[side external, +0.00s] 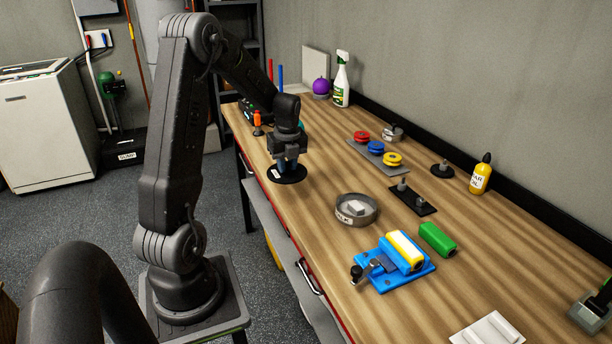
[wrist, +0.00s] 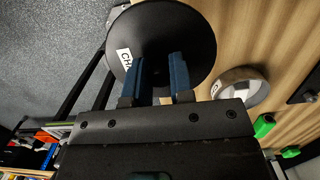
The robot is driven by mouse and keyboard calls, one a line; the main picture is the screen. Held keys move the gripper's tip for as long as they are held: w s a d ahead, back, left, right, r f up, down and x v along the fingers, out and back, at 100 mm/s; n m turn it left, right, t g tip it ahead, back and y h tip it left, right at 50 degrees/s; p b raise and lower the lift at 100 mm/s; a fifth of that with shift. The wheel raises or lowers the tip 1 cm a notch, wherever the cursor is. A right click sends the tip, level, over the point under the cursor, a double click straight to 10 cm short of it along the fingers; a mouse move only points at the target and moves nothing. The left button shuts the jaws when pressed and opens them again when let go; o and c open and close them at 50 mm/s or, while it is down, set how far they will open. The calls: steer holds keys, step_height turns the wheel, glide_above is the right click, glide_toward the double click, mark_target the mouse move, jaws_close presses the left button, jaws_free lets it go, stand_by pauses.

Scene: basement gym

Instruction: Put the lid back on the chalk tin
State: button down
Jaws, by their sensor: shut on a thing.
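The chalk tin (side external: 343,218) is a round grey open tin with a white block inside and a partly readable label on its wall. It stands upright mid-bench and partly shows in the wrist view (wrist: 252,79). The lid (side external: 298,178) is a flat black disc with a white label, left of and behind the tin. It fills the top of the wrist view (wrist: 190,25). My gripper (side external: 287,163) points down at the lid, its blue fingers (wrist: 160,75) shut on it near the middle. The gripped part is hidden. I cannot tell whether the lid touches the bench.
A blue vise-like fixture (side external: 418,278) with a yellow-and-white block and a green block (side external: 437,238) lie in front and right of the tin. The wood between lid and tin is clear. The bench edge is close on the left.

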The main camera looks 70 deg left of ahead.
steer(key=s, duration=0.1)
steer(key=s+a+r, duration=0.1)
steer(key=s+r, duration=0.1)
steer(key=shift+s+a+r, duration=0.15)
steer(key=shift+s+a, duration=0.05)
steer(key=shift+a, duration=0.1)
steer(key=shift+r, duration=0.1)
steer(key=w+d, duration=0.6)
steer(key=w, duration=0.3)
steer(key=n, duration=0.1)
glide_above(356, 204)
steer(key=shift+s+d+f, duration=0.1)
steer(key=shift+d+f, duration=0.05)
steer(key=shift+f, duration=1.55)
steer(key=shift+d+f, duration=0.15)
steer(key=shift+f, duration=1.55)
steer(key=shift+f, duration=0.15)
steer(key=shift+c, duration=2.2)
jaws_free()
